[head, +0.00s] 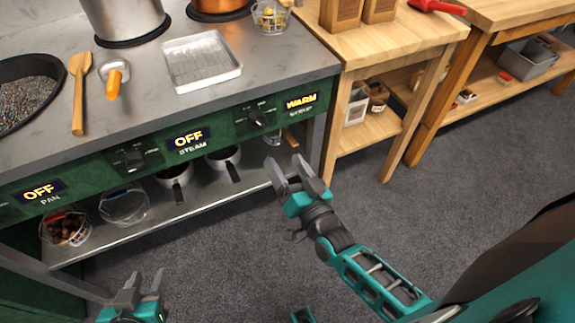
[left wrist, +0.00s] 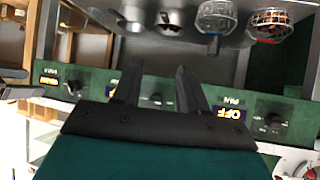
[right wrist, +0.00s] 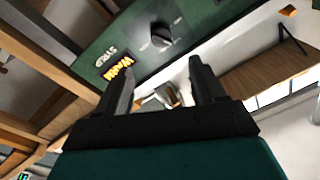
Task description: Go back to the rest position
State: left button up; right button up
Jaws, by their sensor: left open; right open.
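My left gripper (head: 139,289) is at the bottom left of the head view, in front of the green stove cart and over the grey floor. It is open and empty. In the left wrist view its two fingers (left wrist: 157,88) stand apart with nothing between them. My right gripper (head: 294,172) is in front of the cart's right end, near the lower shelf. It is open and empty. In the right wrist view its fingers (right wrist: 158,88) stand apart, with the green panel and its WARM display (right wrist: 120,72) beyond.
The metal cart top (head: 160,130) holds a tray (head: 201,62), wooden spatula (head: 79,95), orange-handled scoop (head: 115,80) and black pan (head: 25,95). Wire baskets (head: 124,207) and pots stand on its lower shelf (head: 200,200). A wooden table (head: 400,40) stands right. The carpet (head: 440,190) is free.

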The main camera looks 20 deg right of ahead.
pick_arm(q)
jog(key=shift+r, duration=0.15)
jog(key=r+p, duration=0.1)
jog(key=p, duration=0.1)
jog(key=a+r+p, duration=0.1)
jog(key=p, duration=0.1)
jog(key=shift+s+a+r, duration=0.2)
jog(key=shift+s, duration=0.15)
pick_arm(e)
jog(key=s+f+n+g, duration=0.2)
jog(key=s+n+g, duration=0.5)
jog(key=s, duration=0.4)
jog(key=shift+s+d+g+y, duration=0.2)
jog(key=shift+d+g+y, duration=0.1)
jog(key=shift+d+g, duration=0.15)
pick_arm(q)
jog(key=shift+d, duration=0.15)
pick_arm(e)
jog(key=shift+a, duration=0.1)
pick_arm(q)
jog(key=shift+w+r, duration=0.15)
